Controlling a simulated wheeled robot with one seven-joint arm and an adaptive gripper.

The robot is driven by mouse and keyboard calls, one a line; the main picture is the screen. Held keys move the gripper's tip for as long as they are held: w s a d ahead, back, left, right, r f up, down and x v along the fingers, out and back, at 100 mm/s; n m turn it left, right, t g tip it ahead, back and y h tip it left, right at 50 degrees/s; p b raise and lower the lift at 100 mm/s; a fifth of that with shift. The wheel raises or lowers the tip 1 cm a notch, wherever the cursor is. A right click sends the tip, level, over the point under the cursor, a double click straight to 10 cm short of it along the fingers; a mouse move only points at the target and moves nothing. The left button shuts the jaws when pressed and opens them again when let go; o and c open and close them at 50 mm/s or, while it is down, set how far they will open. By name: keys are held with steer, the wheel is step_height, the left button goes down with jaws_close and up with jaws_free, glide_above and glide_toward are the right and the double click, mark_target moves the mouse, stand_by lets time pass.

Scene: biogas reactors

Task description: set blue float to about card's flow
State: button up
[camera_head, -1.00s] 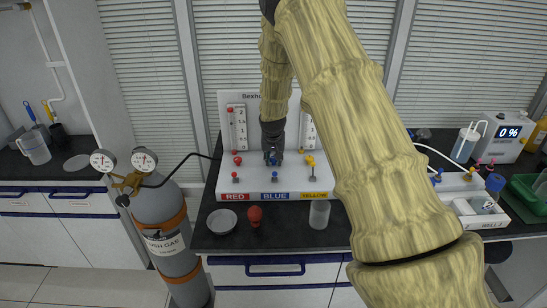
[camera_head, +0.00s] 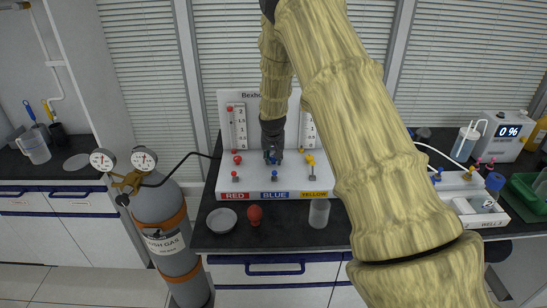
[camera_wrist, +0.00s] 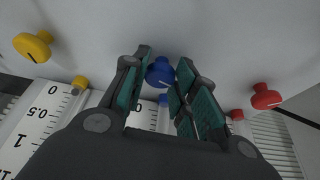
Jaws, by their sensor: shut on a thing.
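The flow panel (camera_head: 225,190) stands on the bench with RED, BLUE and YELLOW labels. My gripper (camera_head: 272,160) is at its middle, blue column. In the wrist view my gripper's fingers (camera_wrist: 163,84) are shut on the blue knob (camera_wrist: 160,71), which has a pale line on its face. A smaller blue piece (camera_wrist: 163,99) shows behind it between the fingers; I cannot tell whether it is the float. My arm hides the blue scale in the head view, and the fingers largely cover it in the wrist view. No flow card is readable.
A yellow knob (camera_wrist: 33,46) and a red knob (camera_wrist: 266,97) flank the blue one. A grey gas cylinder (camera_head: 165,215) with gauges stands left of the bench. A dish (camera_head: 221,220), red bulb (camera_head: 255,215) and clear cup (camera_head: 319,214) stand before the panel.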

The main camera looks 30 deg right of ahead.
steer(key=shift+o, duration=0.2)
steer(key=shift+w+d+r, duration=0.15)
steer(key=shift+w+r, duration=0.15)
steer(key=shift+r, duration=0.2)
steer(key=o, duration=1)
steer(key=shift+s, duration=0.25)
steer(key=shift+f, duration=0.2)
steer(key=v, duration=1.2)
